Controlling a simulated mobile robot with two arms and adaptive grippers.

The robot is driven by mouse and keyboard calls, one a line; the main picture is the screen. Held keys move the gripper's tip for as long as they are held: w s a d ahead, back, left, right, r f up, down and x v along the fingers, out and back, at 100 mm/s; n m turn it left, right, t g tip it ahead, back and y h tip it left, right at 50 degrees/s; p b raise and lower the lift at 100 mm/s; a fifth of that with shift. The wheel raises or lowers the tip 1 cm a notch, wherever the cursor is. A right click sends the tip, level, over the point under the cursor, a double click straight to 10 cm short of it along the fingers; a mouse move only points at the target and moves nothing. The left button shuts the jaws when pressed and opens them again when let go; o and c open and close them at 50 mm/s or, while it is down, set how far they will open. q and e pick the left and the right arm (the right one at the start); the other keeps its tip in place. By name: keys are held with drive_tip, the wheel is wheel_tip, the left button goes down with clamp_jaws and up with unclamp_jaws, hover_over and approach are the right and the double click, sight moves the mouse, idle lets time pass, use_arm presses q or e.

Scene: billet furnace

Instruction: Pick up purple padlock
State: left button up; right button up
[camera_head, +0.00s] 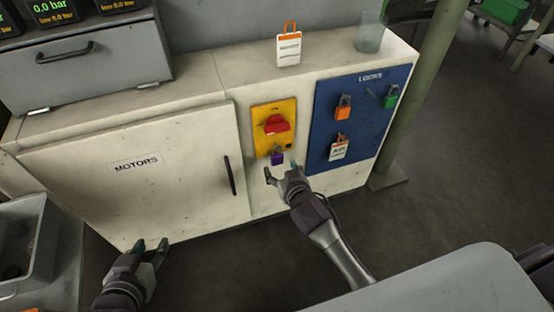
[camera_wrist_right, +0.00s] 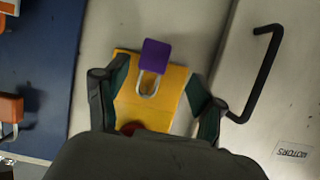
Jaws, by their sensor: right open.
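The purple padlock (camera_head: 278,157) hangs at the lower edge of the yellow switch plate (camera_head: 270,112) on the cabinet front, below a red rotary switch (camera_head: 276,125). My right gripper (camera_head: 282,174) is open just below and in front of the padlock. In the right wrist view the padlock body (camera_wrist_right: 156,54) and its metal shackle (camera_wrist_right: 147,84) show between the two spread fingers (camera_wrist_right: 158,98), beyond their tips. I see no contact between fingers and padlock. My left gripper (camera_head: 151,245) is low, in front of the cabinet's bottom edge, empty, its fingers apart.
A blue lock board (camera_head: 362,100) right of the switch holds an orange padlock (camera_head: 343,112), a green padlock (camera_head: 391,98) and a tagged lock (camera_head: 339,150). A black door handle (camera_head: 229,175) sticks out to the left. A white tag (camera_head: 289,50) and a glass (camera_head: 370,38) stand on top.

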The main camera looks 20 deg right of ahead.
sight(278, 160)
drive_tip(key=shift+w+f, duration=0.15)
drive_tip(key=shift+w, duration=0.15)
drive_tip(key=x, duration=0.1)
drive_tip(key=b+x, duration=0.1)
drive_tip(key=x, duration=0.1)
drive_tip(key=b+x, duration=0.1)
drive_tip(key=shift+w+d+f, duration=0.15)
drive_tip(key=shift+d, duration=0.2)
drive_tip(key=shift+w, duration=0.15)
use_arm(q)
drive_tip(key=w+d+r+t+h, duration=0.2)
drive_tip(key=w+r+t, duration=0.2)
drive_tip(key=r+t, duration=0.2)
wheel_tip(278, 160, up, 3)
drive_tip(key=shift+w+d+f, duration=0.15)
drive_tip(key=shift+w+d, duration=0.1)
use_arm(e)
drive_tip(key=shift+c, duration=0.4)
drive_tip(key=c, duration=1.2)
